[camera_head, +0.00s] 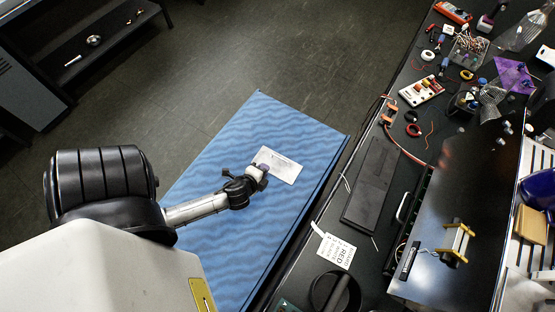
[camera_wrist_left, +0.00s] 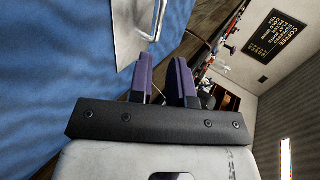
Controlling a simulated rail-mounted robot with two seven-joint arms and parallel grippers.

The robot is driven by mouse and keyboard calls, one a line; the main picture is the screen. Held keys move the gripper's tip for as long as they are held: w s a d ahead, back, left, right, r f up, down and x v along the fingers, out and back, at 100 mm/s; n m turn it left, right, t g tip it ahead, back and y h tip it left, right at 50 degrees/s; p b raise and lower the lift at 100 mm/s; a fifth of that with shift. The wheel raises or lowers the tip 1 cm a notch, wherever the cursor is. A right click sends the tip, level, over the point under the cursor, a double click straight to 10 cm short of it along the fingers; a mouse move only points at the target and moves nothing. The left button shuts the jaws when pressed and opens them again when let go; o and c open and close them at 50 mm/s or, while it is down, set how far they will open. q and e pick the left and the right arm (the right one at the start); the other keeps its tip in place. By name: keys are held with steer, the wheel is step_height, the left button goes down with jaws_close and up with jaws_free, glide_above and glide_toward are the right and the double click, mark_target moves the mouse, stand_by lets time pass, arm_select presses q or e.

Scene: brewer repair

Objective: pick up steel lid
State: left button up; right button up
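The steel lid appears as a pale, flat rectangular plate (camera_head: 280,166) lying on the blue-covered table (camera_head: 300,125). In the left wrist view a grey metal plate (camera_wrist_left: 130,28) with a thin raised bar along its right side lies at the top, just beyond the fingers. My left gripper (camera_head: 262,169) is over the plate's left part in the head view and hides some of it. In the left wrist view its two purple fingers (camera_wrist_left: 164,80) stand apart with nothing visible between them. I cannot tell whether they touch the plate. My right gripper is not in view.
A black workbench (camera_head: 400,150) runs along the right, close beside the blue table. It holds a white text card (camera_head: 335,250), a dark flat panel (camera_head: 372,185), and several tools and wires at the far end. The blue surface around the plate is clear.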

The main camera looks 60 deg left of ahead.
mark_target(279, 157)
arm_select(q)
steer(key=x, duration=0.8)
steer(key=shift+w+r, duration=0.1)
steer(key=shift+w, duration=0.05)
steer(key=shift+b+x, duration=0.4)
steer(key=shift+x, duration=2.15)
steer(key=shift+w+d, duration=0.1)
steer(key=shift+d, duration=0.05)
jaws_close()
